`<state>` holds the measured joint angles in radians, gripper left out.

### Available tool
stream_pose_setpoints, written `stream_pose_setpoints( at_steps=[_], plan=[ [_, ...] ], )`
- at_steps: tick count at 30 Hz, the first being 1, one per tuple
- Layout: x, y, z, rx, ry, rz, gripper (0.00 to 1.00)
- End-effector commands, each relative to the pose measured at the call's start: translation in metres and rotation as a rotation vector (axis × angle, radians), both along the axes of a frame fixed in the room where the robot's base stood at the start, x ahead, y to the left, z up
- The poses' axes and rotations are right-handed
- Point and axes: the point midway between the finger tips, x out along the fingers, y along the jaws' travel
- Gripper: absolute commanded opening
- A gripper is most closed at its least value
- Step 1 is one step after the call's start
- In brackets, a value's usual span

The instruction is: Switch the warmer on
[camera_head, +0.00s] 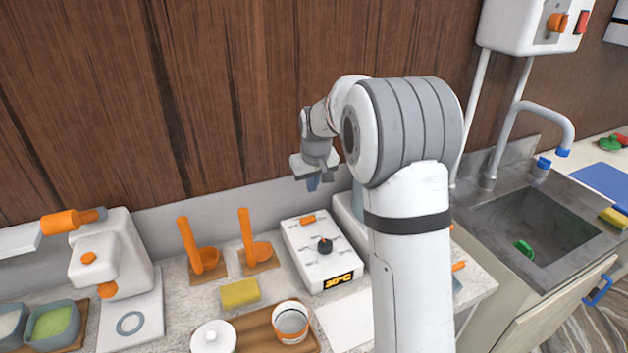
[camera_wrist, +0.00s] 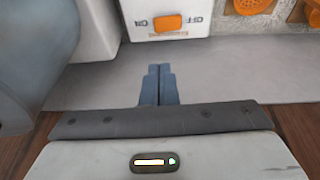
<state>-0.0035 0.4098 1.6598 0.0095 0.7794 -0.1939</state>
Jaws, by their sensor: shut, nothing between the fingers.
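In the wrist view the orange switch (camera_wrist: 167,22) lies between upside-down ON and OFF labels, ON to the left; which side is pressed I cannot tell. My gripper (camera_head: 313,184) is shut and empty, above and behind the warmer's back edge. Its blue-grey fingers (camera_wrist: 158,70) point toward the switch, apart from it.
Two orange ladles (camera_head: 190,240) (camera_head: 248,232) stand on wooden bases left of the warmer. A yellow sponge (camera_head: 239,293) and an orange-banded bowl (camera_head: 291,320) are in front. A white machine (camera_head: 112,255) stands at the left, a sink (camera_head: 535,230) at the right. The wall is close behind.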

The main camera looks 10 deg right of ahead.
Motion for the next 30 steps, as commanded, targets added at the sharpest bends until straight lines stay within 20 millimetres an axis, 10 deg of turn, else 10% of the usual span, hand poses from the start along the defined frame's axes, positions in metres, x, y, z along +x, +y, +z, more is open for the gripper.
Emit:
stream_pose_setpoints(
  at_steps=[15, 30],
  plan=[
    [0.018, -0.005, -0.089, 0.000, 0.002, -0.002, 0.00],
    [0.019, -0.006, -0.098, 0.000, -0.001, -0.002, 0.00]
  ],
)
